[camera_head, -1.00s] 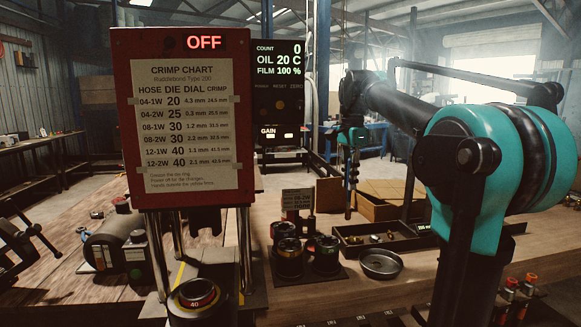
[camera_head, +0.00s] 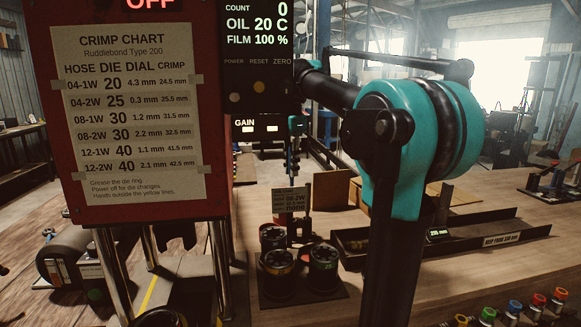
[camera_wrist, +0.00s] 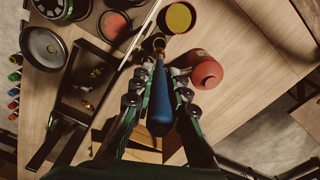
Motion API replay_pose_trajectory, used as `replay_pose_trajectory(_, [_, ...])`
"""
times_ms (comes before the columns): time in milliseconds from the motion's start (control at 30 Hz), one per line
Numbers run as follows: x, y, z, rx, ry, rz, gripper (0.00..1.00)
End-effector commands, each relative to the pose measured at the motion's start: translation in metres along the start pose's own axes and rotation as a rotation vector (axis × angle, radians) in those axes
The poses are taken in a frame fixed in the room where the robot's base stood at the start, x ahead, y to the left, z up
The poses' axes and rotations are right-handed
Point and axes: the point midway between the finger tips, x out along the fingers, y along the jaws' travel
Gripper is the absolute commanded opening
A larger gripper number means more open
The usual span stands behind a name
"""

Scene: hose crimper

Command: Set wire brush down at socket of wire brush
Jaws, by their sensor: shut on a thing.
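My gripper (camera_wrist: 158,90) is shut on a long thing with a blue handle, which I take to be the wire brush (camera_wrist: 160,110). The handle lies between the two fingers in the wrist view, with a narrow metal neck at its upper end. The bristles cannot be made out. In the head view my gripper (camera_head: 292,140) is small and hangs beside the lower right edge of the dark display, above the bench. The brush is hard to tell apart there. I cannot identify the brush's socket in either view.
A red crimper panel (camera_head: 125,110) and a dark display (camera_head: 258,50) stand at left. Die pots (camera_head: 323,262) and a small sign (camera_head: 291,199) are below my gripper. The wrist view shows a fittings tray (camera_wrist: 68,98), a round pan (camera_wrist: 42,47), a yellow-topped pot (camera_wrist: 179,17) and a red cylinder (camera_wrist: 207,73).

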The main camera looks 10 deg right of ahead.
Motion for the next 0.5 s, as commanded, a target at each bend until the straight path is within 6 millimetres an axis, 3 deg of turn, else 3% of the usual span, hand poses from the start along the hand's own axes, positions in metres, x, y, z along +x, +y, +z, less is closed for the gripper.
replay_pose_trajectory(267, [0.004,0.0,0.0,0.0,0.0,0.0,0.0])
replay_pose_trajectory(500, [0.031,0.0,0.0,0.0,0.0,0.0,0.0])
